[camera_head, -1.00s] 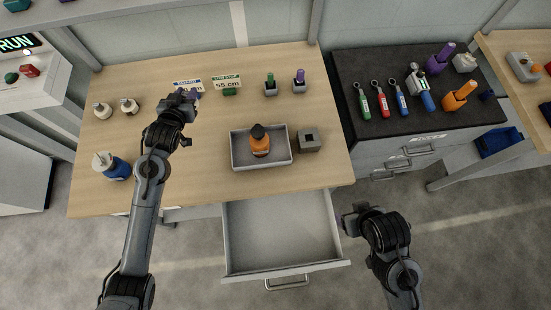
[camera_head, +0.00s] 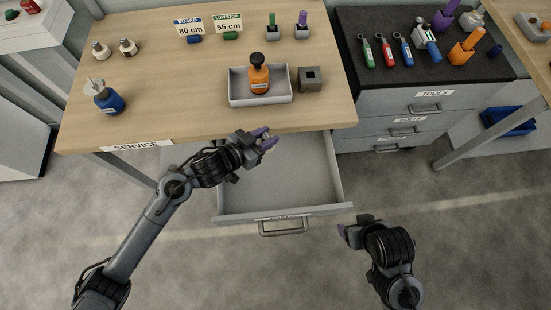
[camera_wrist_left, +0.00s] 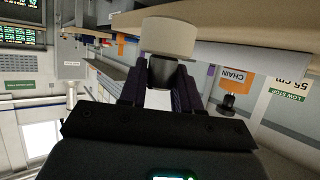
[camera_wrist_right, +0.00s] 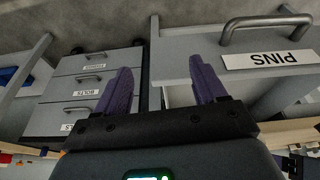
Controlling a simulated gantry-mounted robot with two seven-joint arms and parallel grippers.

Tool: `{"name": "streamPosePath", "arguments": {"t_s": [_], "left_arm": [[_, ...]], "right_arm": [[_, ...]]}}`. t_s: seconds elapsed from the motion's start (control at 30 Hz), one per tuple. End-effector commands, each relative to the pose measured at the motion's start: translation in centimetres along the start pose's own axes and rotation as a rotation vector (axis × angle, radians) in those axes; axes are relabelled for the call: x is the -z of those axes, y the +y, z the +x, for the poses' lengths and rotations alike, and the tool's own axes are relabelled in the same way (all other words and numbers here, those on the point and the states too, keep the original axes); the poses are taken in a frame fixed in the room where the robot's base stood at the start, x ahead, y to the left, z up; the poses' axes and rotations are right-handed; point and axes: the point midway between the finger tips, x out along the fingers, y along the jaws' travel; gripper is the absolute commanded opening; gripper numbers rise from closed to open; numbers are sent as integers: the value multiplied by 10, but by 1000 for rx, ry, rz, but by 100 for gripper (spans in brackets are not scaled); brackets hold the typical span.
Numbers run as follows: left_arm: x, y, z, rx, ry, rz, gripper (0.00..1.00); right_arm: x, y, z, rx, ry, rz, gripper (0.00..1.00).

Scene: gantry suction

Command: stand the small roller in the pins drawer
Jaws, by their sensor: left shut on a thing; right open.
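My left gripper (camera_head: 267,140) hangs by the table's front edge, over the back of the open drawer in the head view. In the left wrist view its purple fingers are shut on the dark neck of the small roller (camera_wrist_left: 168,37), whose broad cream end sticks out beyond the fingertips. In the head view the roller is too small to make out. The pins drawer (camera_head: 290,185) is pulled out below the table and looks empty; its PINS label (camera_wrist_right: 267,60) shows in the right wrist view. My right gripper (camera_head: 343,232) is open and empty, right of the drawer front.
A grey tray (camera_head: 240,98) with an orange bottle (camera_head: 259,78) stands on the table behind the drawer, with a grey block (camera_head: 311,79) beside it. A dark-topped tool cabinet (camera_head: 400,100) borders the drawer's right.

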Motion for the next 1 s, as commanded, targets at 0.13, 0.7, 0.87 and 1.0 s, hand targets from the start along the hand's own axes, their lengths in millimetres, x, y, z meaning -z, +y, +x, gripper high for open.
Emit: {"name": "streamPosePath", "arguments": {"t_s": [0.13,0.7,0.87,1.0], "left_arm": [[-15,-4,5,2,2,0,0],[-120,-5,49,3,1,-1,0],[-135,-5,55,4,2,0,0],[-137,-5,58,3,4,0,0]], "right_arm": [[-4,0,13,-1,1,-1,71],[-14,1,44,-8,1,-9,71],[-15,1,48,-7,1,-8,71],[-15,0,49,-6,1,-6,71]]}}
